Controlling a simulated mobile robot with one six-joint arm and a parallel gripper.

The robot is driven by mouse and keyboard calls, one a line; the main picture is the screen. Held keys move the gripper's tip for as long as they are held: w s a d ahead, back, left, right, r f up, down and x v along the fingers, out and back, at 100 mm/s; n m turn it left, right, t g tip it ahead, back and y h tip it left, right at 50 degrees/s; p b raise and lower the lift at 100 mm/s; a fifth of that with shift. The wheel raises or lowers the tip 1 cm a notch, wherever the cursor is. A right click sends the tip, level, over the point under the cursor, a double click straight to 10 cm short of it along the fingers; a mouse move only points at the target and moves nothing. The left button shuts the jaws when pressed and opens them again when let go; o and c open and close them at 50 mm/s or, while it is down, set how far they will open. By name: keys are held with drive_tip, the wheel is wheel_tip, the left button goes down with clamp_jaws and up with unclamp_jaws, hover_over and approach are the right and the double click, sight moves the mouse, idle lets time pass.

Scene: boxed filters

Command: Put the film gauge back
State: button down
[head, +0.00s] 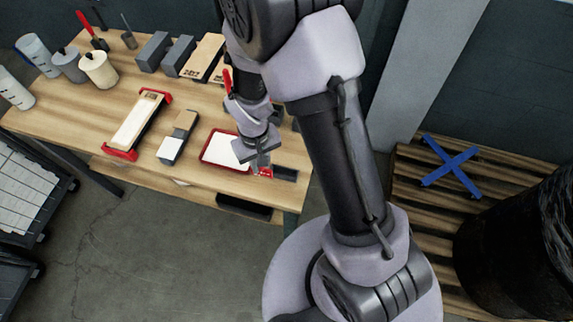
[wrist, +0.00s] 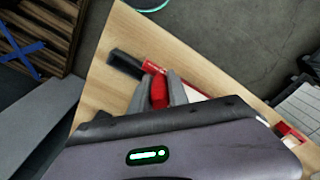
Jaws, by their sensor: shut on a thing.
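My gripper (wrist: 158,95) is shut on a small red piece, which I take to be the film gauge (wrist: 159,90). In the head view my gripper (head: 259,165) is over the front right of the wooden table, with a bit of red showing at its tips. A dark, low holder or box (head: 285,174) lies just right of the tips. In the wrist view this dark holder (wrist: 126,63) lies beyond the fingers. I cannot tell whether the held piece touches the table.
A red tray with a white inside (head: 222,151) is left of my gripper. A two-tone block (head: 172,149) and a red-ended holder (head: 137,122) lie further left. Cups (head: 98,69) and grey blocks (head: 153,52) stand behind. A pallet (head: 410,187) is to the right.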

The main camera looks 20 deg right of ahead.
drive_tip(key=shift+d+f+b, duration=0.25)
drive_tip(key=shift+d+f, duration=0.5)
drive_tip(key=shift+d, duration=0.4)
drive_tip(key=shift+d+f+b, duration=0.25)
drive_tip(key=shift+d+f, duration=0.5)
drive_tip(key=shift+d, duration=0.35)
drive_tip(key=shift+d+f+b, duration=0.25)
drive_tip(key=shift+d+f, duration=0.5)
drive_tip(key=shift+d, duration=0.4)
drive_tip(key=c, duration=1.3)
unclamp_jaws()
drive_tip(key=shift+o, duration=0.2)
